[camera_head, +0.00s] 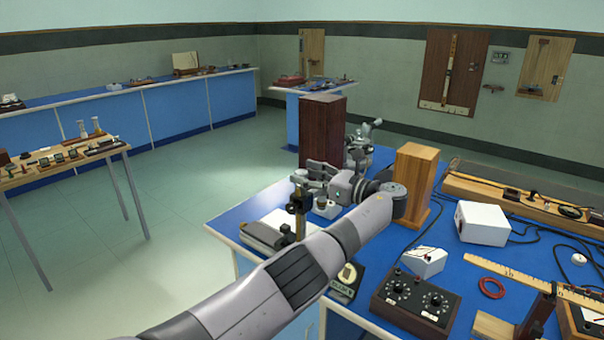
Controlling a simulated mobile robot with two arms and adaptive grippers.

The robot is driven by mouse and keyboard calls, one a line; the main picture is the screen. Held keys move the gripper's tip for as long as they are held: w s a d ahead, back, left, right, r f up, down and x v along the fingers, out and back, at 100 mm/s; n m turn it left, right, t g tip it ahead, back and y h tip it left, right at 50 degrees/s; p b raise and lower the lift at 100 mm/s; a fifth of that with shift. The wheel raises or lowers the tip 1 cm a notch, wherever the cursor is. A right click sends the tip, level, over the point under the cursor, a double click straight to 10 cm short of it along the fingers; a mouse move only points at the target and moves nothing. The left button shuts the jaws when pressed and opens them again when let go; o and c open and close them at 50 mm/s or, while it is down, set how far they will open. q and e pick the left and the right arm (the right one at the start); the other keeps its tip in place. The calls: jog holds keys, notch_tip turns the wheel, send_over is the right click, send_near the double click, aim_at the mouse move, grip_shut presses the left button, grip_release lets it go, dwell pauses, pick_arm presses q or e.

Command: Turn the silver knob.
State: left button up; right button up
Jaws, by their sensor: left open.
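My left arm comes in from the bottom left and bends back at the wrist. My left gripper (308,178) is open above the near left part of the blue bench (262,208). It is close to an upright black and brass stand (299,212); I cannot tell whether they touch. A grey metal instrument (357,150) stands just behind the gripper. I cannot pick out a silver knob clearly; it may be too small or hidden by the gripper. A control box (413,301) with two dark knobs is right of my forearm. My right gripper is not in view.
A tall dark brown box (322,130) and a lighter wooden block (415,185) stand near my wrist. A white box (482,223), black cables and a wooden ruler (520,279) lie to the right. A wooden table (66,165) stands left across open floor.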

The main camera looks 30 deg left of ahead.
pick_arm(q)
jog(key=d, duration=1)
jog(key=shift+s, duration=0.2)
jog(key=shift+d, duration=0.15)
